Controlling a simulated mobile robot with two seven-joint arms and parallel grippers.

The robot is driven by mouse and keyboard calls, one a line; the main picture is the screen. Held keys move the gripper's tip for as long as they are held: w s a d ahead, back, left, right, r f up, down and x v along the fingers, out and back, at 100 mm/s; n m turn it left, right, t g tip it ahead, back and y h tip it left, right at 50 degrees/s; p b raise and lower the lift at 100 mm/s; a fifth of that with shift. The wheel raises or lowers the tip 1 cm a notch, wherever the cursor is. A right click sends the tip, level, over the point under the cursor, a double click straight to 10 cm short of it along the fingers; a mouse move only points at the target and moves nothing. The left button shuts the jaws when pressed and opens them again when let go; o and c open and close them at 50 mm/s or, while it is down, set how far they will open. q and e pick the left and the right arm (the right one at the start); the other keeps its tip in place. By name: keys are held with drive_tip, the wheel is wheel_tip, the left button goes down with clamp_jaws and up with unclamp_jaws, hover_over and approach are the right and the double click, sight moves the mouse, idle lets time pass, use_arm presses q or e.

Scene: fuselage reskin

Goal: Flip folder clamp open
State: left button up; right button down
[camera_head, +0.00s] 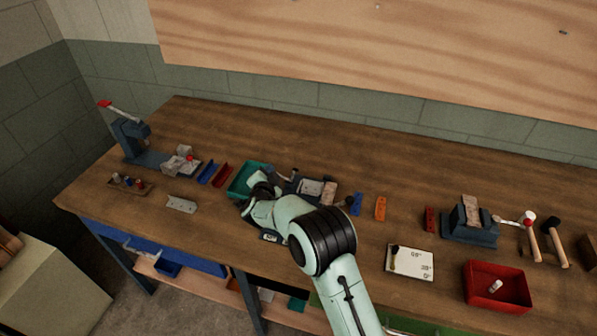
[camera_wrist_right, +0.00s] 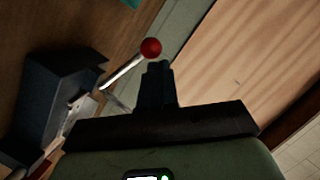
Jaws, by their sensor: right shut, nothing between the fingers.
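In the right wrist view a lever with a red ball knob (camera_wrist_right: 151,47) on a bright metal rod rises from a dark blue-grey tool body (camera_wrist_right: 58,95), which looks like the folder. My right gripper (camera_wrist_right: 156,72) is shut and empty. Its fingertips appear right beside the knob, but I cannot tell whether they touch it. In the head view my right arm reaches over the bench, and its wrist hides part of the tool (camera_head: 312,187) and most of the gripper. My left gripper is in neither view.
A teal tray (camera_head: 240,176) stands left of my wrist on the wooden bench (camera_head: 330,150). A lever press (camera_head: 130,135) is at the far left. A vise-like tool (camera_head: 468,228), hammers (camera_head: 533,240) and a red bin (camera_head: 482,297) are at the right. A wood panel (camera_head: 400,50) hangs above.

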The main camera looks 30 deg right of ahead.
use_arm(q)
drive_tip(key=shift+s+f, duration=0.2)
use_arm(e)
drive_tip(key=shift+w+a+f, duration=0.3)
drive_tip(key=shift+a+f, duration=0.05)
drive_tip(key=shift+f, duration=0.3)
